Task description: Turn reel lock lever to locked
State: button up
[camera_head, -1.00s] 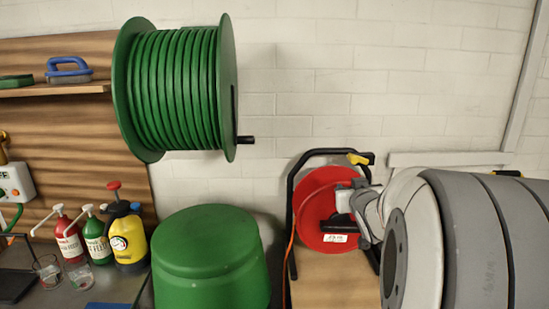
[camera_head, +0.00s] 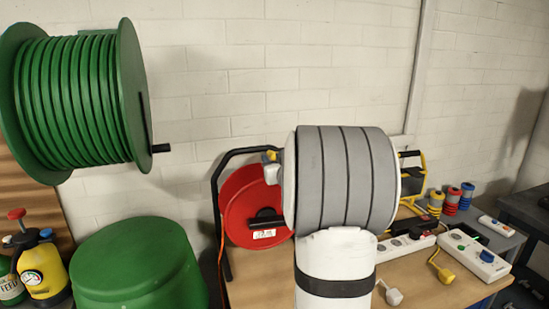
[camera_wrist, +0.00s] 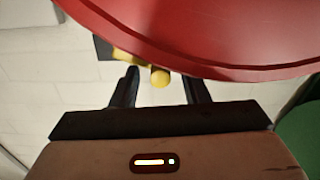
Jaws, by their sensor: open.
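The red reel (camera_head: 240,198) stands in a black tube frame on the wooden bench against the wall. Its yellow lock lever (camera_head: 271,156) sits at the top of the frame, partly covered by my arm. In the wrist view the lever ends in a round yellow knob (camera_wrist: 160,79) below the red reel rim (camera_wrist: 220,45). My gripper (camera_wrist: 161,76) is open, with one dark finger on each side of the knob in the picture. No contact with the knob is visible. In the head view my arm hides most of the gripper.
A green hose drum (camera_head: 80,105) hangs on the wall at left, above a green bin (camera_head: 138,268). Power strips (camera_head: 475,255) and coloured spools (camera_head: 452,200) stand right of the reel. An orange cable (camera_head: 220,250) hangs by the reel's left side.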

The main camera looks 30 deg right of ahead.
jog(key=shift+w, duration=0.15)
jog(key=shift+c, duration=0.3)
grip_shut()
jog(key=shift+r+m, duration=0.15)
jog(key=shift+m, duration=0.15)
jog(key=shift+s+d+r+m+p, duration=0.2)
jog(key=shift+d+r+m+p, duration=0.45)
jog(key=shift+m+p, duration=1.2)
jog(key=shift+s+d+r+m+p, duration=0.3)
jog(key=shift+d+m+p, duration=0.65)
jog(key=shift+m, duration=1.65)
jog(key=shift+s+d+r+m+p, duration=0.1)
jog(key=shift+d+r+m+p, duration=0.55)
jog(key=shift+m+p, duration=1.25)
jog(key=shift+f+m+b, duration=0.1)
jog(key=shift+m+b, duration=0.2)
jog(key=shift+m, duration=0.15)
